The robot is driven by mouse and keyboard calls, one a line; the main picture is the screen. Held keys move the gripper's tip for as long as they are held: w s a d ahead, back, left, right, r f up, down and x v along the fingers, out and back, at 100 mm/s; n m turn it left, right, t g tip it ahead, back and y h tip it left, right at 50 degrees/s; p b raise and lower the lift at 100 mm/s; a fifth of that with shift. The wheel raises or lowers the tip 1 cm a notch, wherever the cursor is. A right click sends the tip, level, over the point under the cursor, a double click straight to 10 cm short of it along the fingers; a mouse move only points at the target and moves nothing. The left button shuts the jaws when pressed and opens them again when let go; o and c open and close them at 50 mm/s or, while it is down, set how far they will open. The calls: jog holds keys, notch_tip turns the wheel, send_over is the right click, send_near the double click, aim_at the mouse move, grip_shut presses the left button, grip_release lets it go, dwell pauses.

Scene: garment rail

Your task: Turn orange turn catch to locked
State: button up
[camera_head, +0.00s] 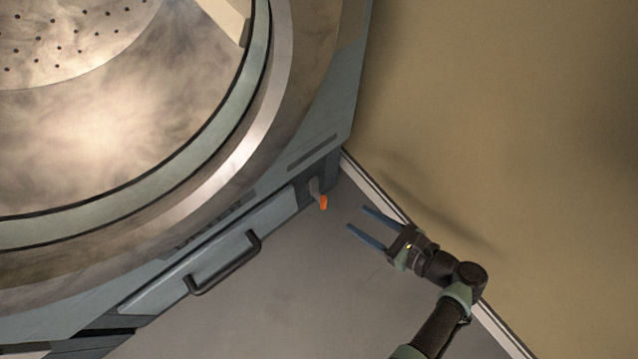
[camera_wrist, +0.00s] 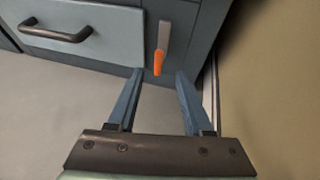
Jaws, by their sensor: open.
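The orange turn catch (camera_head: 323,202) is a small lever with an orange tip and a grey shank, mounted on the dark lower corner of the machine front. In the wrist view the catch (camera_wrist: 158,62) points down, orange end lowest, just past and between my fingertips. My gripper (camera_head: 356,218) is open and empty, with two blue fingers pointing at the catch from the right, a short gap away. In the wrist view my gripper (camera_wrist: 159,72) shows both fingers spread apart. I see no contact with the catch.
A blue-grey drawer panel (camera_head: 150,292) with a dark bar handle (camera_head: 224,264) lies left of the catch. A large round metal drum door (camera_head: 285,100) is above. A tan wall (camera_head: 510,110) with a pale skirting stands close on the right. The grey floor (camera_head: 290,310) is clear.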

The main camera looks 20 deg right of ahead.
aim_at(323, 199)
jog(key=shift+b+x, duration=3.6)
jog(key=shift+x, duration=2.5)
jog(key=shift+s+a, duration=0.1)
jog(key=shift+f, duration=0.1)
grip_shut()
